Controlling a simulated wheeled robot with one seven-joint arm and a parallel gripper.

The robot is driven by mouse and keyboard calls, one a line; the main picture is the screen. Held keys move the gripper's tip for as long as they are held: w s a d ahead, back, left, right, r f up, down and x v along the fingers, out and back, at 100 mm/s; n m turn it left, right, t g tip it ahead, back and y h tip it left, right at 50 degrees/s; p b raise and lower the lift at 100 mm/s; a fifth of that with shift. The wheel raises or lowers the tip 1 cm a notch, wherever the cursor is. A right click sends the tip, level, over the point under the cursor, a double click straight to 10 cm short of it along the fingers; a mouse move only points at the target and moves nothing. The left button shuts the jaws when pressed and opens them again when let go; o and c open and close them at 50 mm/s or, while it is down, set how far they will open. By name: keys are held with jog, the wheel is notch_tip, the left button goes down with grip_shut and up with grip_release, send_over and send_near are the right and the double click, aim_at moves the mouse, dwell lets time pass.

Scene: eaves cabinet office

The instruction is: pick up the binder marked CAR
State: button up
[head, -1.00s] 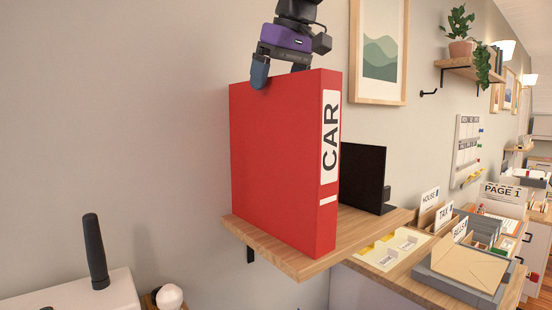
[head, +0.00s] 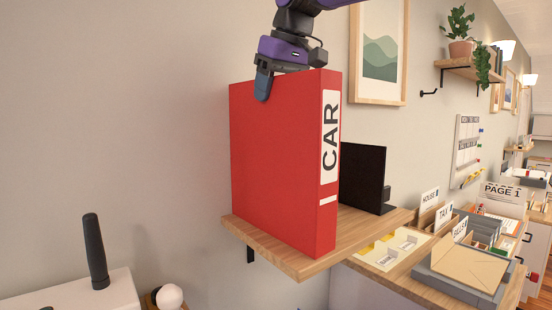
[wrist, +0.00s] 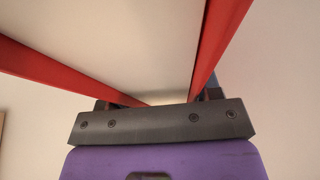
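The red binder (head: 275,165) stands upright on a small wooden wall shelf (head: 300,262). Its white spine label reading CAR (head: 330,140) faces right. My gripper (head: 285,85) is over the binder's top edge, pointing down. One blue finger hangs in front of the broad red face; the other is hidden behind the binder. In the wrist view, the binder's two red covers (wrist: 70,75) run towards the gripper with a pale gap between them. A blue finger shows just outside the right cover. The fingers are spread astride the binder; whether they touch it is unclear.
A black panel (head: 363,178) stands on the shelf right behind the binder. A framed picture (head: 380,55) hangs on the wall close to my gripper. A desk with trays and dividers (head: 460,265) is at the lower right. The wall left of the binder is clear.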

grip_shut()
jog(key=shift+r, duration=0.15)
